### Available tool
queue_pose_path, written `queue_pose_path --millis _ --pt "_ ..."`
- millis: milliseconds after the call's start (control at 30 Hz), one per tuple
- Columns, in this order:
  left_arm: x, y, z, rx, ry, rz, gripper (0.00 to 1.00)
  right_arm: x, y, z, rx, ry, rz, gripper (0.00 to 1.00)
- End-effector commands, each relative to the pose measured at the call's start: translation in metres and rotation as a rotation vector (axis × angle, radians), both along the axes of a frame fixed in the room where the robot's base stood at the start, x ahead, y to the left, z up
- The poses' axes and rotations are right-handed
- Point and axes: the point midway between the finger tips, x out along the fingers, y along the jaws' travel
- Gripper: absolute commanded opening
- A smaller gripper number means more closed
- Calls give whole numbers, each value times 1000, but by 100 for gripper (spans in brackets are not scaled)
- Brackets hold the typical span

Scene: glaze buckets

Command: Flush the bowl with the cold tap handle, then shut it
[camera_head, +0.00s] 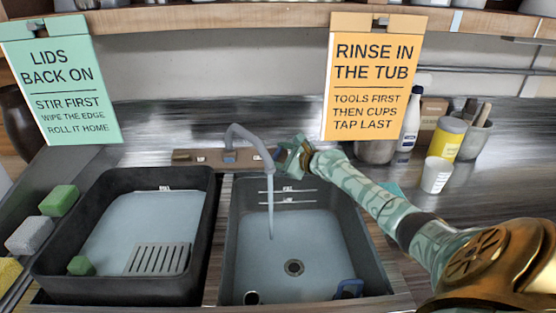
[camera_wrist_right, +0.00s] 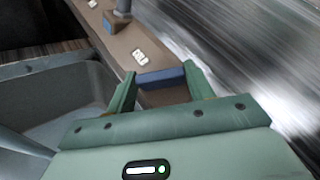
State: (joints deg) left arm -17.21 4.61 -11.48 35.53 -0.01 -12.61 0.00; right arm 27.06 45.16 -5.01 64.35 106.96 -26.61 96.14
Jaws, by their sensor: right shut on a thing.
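The tap (camera_head: 248,140) stands on a brown back rail (camera_head: 205,157) behind the grey sink bowl (camera_head: 236,240). A stream of water (camera_head: 270,210) falls from its spout into the bowl. My right gripper (camera_head: 291,157) reaches in from the right to the rail's right end. In the right wrist view, its two green fingers (camera_wrist_right: 160,84) are closed on the sides of a blue bar, the cold tap handle (camera_wrist_right: 161,76). In the head view the gripper hides this handle. My left gripper is in neither view.
A black tub (camera_head: 48,265) with a grated tray (camera_head: 158,259) is left of the bowl. Sponges (camera_head: 59,200) lie further left. A white cup (camera_head: 436,175) and bottles (camera_head: 410,122) stand at right. Two signs hang above.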

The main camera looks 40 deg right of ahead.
Motion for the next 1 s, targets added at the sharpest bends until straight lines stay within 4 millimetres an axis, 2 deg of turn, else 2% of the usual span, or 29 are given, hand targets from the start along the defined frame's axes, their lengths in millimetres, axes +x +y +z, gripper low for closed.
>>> queue_pose_path --millis 333,867,900,967,1000 --pt "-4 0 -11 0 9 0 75 1 -1 0 -62 54 110 30" --pt "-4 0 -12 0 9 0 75 1 -1 1 -71 61 129 30" --pt "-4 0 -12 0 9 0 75 1 -1 1 -71 61 129 58" --pt "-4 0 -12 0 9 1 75 1 -1 1 -71 61 129 75" --pt "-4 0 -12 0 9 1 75 1 -1 1 -71 61 129 75"
